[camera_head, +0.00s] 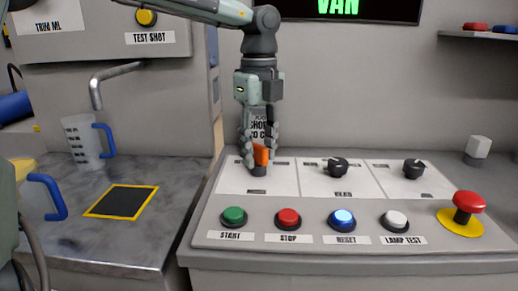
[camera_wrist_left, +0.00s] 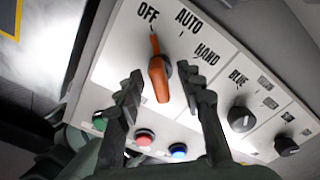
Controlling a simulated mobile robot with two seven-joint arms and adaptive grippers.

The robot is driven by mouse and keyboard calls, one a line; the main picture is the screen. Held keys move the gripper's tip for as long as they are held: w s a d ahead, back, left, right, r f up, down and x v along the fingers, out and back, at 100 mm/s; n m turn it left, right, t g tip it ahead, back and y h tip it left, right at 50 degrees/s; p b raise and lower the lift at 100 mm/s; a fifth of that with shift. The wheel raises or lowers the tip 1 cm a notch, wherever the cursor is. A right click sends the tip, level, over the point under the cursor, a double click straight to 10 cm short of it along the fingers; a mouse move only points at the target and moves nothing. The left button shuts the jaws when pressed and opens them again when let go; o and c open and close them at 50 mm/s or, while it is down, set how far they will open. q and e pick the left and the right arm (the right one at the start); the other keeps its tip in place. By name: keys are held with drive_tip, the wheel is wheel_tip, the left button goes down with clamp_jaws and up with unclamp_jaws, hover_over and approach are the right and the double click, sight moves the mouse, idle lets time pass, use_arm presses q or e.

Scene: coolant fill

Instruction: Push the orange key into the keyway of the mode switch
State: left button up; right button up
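The orange key (camera_head: 261,155) stands at the mode switch (camera_head: 258,170) on the left plate of the sloped panel. In the left wrist view the orange key (camera_wrist_left: 160,82) lies over the dark switch, its far end toward the OFF mark. AUTO and HAND are printed to its right. How deep it sits in the keyway is hidden. My left gripper (camera_head: 260,146) points down over it. In the left wrist view the left gripper (camera_wrist_left: 163,78) is open, with one finger on each side of the key and visible gaps. My right gripper is not in view.
Two black knobs (camera_head: 338,167) (camera_head: 413,168) sit right of the switch. Start, stop, reset and lamp test buttons (camera_head: 289,217) line the front. A red emergency button (camera_head: 467,205) is at right. A jug (camera_head: 84,142) stands on the left bench near a yellow-edged black pad (camera_head: 122,202).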

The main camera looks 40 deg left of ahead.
sight(259, 145)
use_arm(q)
wheel_tip(259, 145, up, 12)
idle(0.6)
